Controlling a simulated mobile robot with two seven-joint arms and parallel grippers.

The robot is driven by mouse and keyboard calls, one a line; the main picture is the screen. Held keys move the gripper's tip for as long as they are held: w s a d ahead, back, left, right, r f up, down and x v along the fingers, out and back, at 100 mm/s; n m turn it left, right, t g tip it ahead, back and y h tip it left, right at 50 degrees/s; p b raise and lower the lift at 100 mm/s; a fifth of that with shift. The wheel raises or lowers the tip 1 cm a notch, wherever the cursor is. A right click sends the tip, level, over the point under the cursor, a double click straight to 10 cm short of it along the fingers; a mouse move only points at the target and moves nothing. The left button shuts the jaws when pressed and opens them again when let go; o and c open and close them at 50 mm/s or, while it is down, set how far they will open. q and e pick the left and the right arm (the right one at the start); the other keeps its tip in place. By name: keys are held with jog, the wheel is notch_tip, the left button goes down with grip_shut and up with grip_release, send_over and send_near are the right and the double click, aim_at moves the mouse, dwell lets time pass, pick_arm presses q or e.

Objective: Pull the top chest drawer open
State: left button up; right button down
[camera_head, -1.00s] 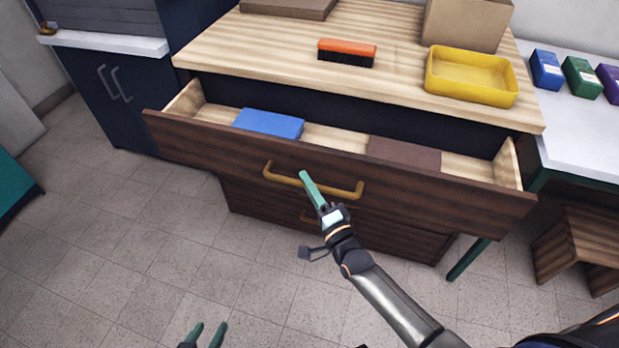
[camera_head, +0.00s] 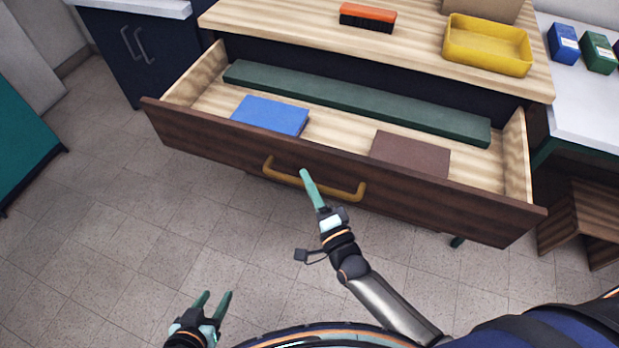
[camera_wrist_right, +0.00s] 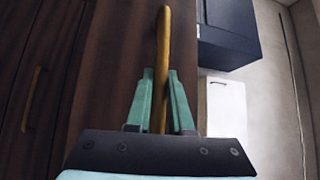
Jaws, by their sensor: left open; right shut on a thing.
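The top chest drawer (camera_head: 230,146) is dark brown and stands well out from the chest, with its pale wooden inside showing. Its yellow bar handle (camera_head: 346,194) is on the front face. My right gripper (camera_head: 307,178) is at the middle of the handle. In the right wrist view its green fingers (camera_wrist_right: 158,90) are shut around the handle (camera_wrist_right: 163,45). My left gripper (camera_head: 214,298) is open and empty, low over the floor in front of the drawer.
The drawer holds a blue box (camera_head: 270,116), a brown box (camera_head: 410,154) and a long green bar (camera_head: 360,98). On the chest top (camera_head: 285,33) are an orange brush (camera_head: 367,17) and a yellow tray (camera_head: 487,45). A wooden stool (camera_head: 585,222) stands at right.

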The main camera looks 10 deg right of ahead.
pick_arm(q)
jog(key=shift+w, duration=0.1)
jog(key=shift+r, duration=0.1)
pick_arm(e)
jog(key=c, duration=0.8)
grip_release()
pick_arm(q)
jog(key=shift+r, duration=0.1)
pick_arm(e)
jog(key=v, duration=0.7)
jog(key=shift+s, duration=0.25)
